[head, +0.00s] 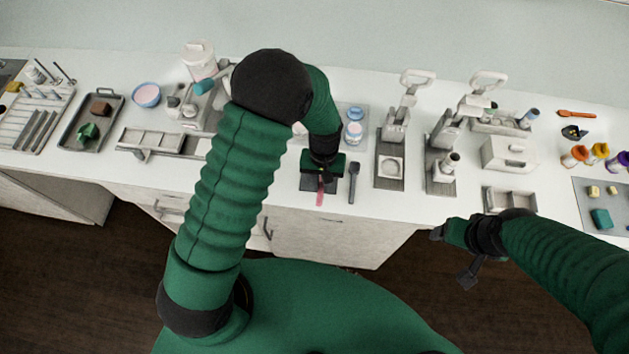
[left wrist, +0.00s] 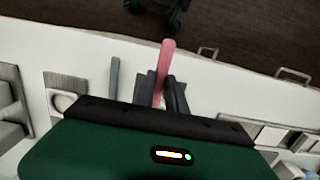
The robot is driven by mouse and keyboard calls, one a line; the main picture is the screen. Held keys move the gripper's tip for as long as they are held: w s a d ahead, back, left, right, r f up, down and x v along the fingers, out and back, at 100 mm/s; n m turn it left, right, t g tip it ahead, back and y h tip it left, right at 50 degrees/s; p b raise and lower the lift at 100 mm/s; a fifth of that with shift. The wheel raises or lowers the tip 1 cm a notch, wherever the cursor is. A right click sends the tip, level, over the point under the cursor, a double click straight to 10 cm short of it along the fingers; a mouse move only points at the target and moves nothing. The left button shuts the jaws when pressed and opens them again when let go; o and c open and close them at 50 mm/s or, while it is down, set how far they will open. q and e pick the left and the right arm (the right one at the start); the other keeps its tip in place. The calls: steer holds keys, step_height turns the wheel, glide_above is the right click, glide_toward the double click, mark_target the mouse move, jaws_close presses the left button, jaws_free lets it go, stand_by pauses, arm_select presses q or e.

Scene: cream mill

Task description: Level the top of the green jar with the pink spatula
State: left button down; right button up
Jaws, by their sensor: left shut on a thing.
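My left gripper (head: 321,180) is over the counter's front middle, pointing down. It is shut on the pink spatula (head: 320,196), whose pink end sticks out toward the counter's front edge. In the left wrist view the pink spatula (left wrist: 164,68) rises from between the dark fingers (left wrist: 172,95). I cannot make out the green jar; my left arm and gripper hide part of the counter.
A dark grey spatula (head: 353,182) lies just right of my left gripper. A jar with pink contents (head: 354,133) stands behind it. Grey press stands (head: 390,170) are to the right. A tray (head: 66,140) with a green piece (head: 88,132) lies far left.

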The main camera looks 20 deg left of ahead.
arm_select(q)
steer(key=s+a+r+p, duration=0.1)
steer(key=a+r+p, duration=0.3)
steer(key=r, duration=0.1)
steer(key=shift+a, duration=0.2)
stand_by(1.5)
stand_by(0.5)
